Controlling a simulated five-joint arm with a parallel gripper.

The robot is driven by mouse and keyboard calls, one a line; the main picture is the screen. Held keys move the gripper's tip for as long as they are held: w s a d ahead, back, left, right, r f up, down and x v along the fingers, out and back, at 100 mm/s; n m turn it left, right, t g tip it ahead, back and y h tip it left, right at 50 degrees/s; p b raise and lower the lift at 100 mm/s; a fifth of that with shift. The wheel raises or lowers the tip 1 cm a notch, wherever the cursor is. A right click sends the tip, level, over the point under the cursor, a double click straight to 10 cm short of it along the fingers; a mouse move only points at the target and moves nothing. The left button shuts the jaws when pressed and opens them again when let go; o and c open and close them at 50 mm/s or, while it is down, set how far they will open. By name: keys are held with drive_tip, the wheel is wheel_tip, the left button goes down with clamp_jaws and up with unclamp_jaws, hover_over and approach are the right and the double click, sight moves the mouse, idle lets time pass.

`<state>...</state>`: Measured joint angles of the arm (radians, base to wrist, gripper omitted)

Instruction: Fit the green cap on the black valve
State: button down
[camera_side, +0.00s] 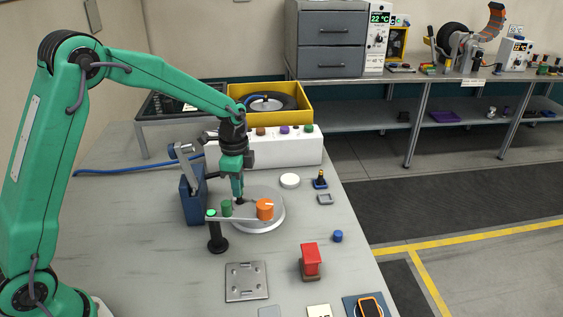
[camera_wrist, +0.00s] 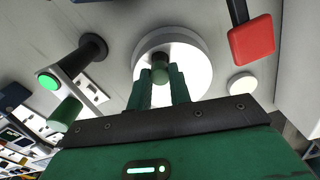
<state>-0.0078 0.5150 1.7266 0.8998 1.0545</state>
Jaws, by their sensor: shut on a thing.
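My gripper (camera_wrist: 162,85) is shut on a small dark green cap (camera_wrist: 160,72) between its fingertips. In the side view my gripper (camera_side: 239,197) points down over a round pale disc (camera_side: 262,224), with the cap hard to make out there. A dark part, apparently the black valve (camera_wrist: 158,50), shows just beyond the cap in the wrist view, over the disc (camera_wrist: 196,60). The cap and this dark part overlap in view; I cannot tell whether they touch.
A post (camera_side: 216,243) carries a bar with a green-topped end, a green cylinder (camera_side: 227,208) and an orange cylinder (camera_side: 265,210) close by. A blue block (camera_side: 193,202) stands left of my gripper, a white box (camera_side: 275,151) behind. A red block (camera_side: 311,260) stands in front.

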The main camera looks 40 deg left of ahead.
drive_tip(key=shift+f, duration=0.35)
idle(0.8)
drive_tip(key=c, duration=0.6)
unclamp_jaws()
drive_tip(key=shift+c, duration=0.2)
drive_tip(key=shift+r, duration=0.2)
drive_tip(key=shift+r, duration=2.8)
